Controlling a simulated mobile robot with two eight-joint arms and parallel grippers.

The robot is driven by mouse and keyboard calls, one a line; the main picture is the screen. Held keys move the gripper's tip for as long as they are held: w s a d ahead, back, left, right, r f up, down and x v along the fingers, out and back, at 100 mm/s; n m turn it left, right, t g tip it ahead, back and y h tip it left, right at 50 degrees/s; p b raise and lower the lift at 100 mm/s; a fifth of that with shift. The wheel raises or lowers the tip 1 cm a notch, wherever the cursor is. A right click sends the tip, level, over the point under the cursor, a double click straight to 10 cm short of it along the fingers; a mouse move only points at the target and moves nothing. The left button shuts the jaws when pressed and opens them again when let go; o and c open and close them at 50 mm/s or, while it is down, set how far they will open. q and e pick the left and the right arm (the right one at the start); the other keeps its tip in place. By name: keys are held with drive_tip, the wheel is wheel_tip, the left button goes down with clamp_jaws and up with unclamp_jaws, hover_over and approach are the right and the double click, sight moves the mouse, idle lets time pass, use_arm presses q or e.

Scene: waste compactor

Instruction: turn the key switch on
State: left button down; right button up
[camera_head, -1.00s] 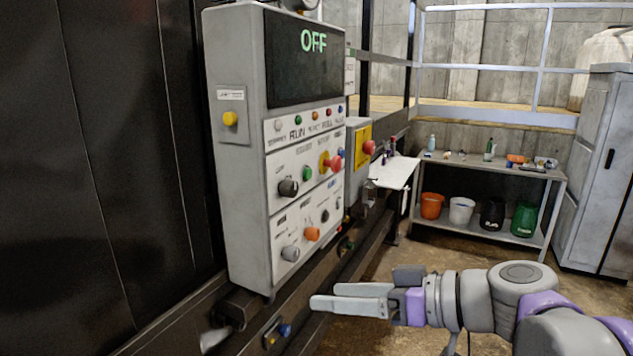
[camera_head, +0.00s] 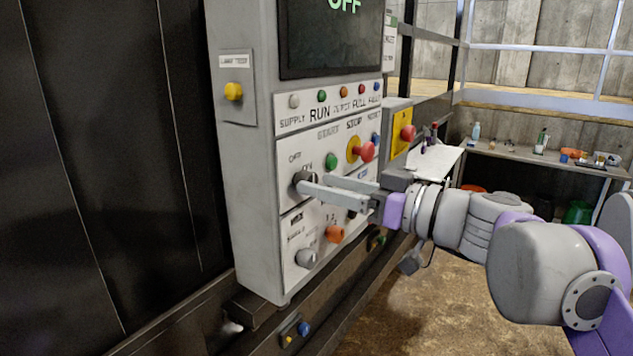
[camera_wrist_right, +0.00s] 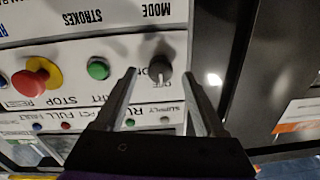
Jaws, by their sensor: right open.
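The key switch (camera_head: 302,179) is a dark round knob with OFF and ON lettering, at the left of the middle row on the grey control panel (camera_head: 243,150). It also shows upside down in the right wrist view (camera_wrist_right: 159,69). My right gripper (camera_head: 314,185) is open, its fingertips close to the panel at the switch. In the right wrist view, the right gripper's fingertips (camera_wrist_right: 160,76) lie on either side of the knob, with gaps showing. Contact is not visible. The display (camera_head: 335,35) reads OFF, its top cut off. My left gripper is out of view.
A green button (camera_head: 331,161) and a red mushroom button (camera_head: 366,151) on yellow are right of the switch. An orange knob (camera_head: 335,234) and a grey knob (camera_head: 306,258) sit below. A shelf table (camera_head: 540,160) stands at the back right.

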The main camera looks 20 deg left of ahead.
drive_tip(key=shift+x, duration=1.1)
clamp_jaws()
